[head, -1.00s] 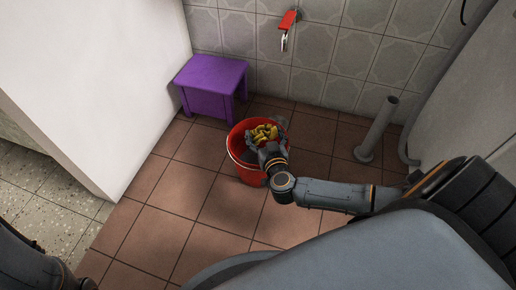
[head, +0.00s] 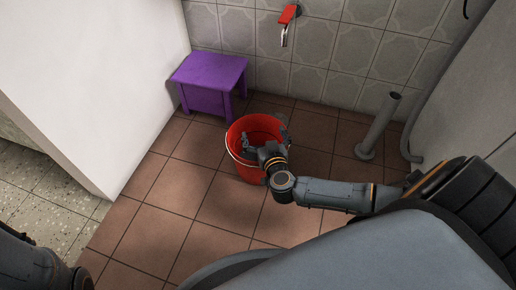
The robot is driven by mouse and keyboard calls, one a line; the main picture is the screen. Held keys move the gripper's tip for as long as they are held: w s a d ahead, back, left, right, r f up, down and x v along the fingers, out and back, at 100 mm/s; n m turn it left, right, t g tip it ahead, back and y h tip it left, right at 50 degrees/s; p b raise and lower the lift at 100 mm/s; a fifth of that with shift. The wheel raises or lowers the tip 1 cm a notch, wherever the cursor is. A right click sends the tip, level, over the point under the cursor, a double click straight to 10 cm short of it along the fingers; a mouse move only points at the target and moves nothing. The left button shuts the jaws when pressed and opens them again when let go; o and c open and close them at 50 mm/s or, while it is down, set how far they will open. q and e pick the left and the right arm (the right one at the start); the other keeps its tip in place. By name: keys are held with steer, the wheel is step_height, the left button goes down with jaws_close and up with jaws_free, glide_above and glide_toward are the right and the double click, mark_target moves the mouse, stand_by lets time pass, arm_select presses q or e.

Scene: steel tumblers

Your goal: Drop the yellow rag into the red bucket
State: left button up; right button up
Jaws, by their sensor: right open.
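The red bucket (head: 241,168) stands upright on the brown tiled floor near the middle of the head view, with its mouth facing up. My right gripper (head: 265,137) is over the bucket's mouth at its near right side, with its two fingers spread apart and nothing seen between them. The yellow rag is out of sight now; the near part of the bucket's inside is hidden by its wall and my gripper. Part of my left arm shows at the lower left corner, but its gripper is outside the picture.
A purple stool (head: 209,72) stands behind and left of the bucket, against the tiled wall. A grey pipe (head: 378,127) rises from the floor at the right. A red-handled tap (head: 288,16) is on the wall. Floor left of the bucket is clear.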

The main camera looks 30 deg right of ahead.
steer(key=shift+s, duration=0.1)
steer(key=v, duration=1.1)
steer(key=shift+s, duration=0.4)
steer(key=shift+a+r, duration=0.15)
steer(key=shift+r, duration=0.1)
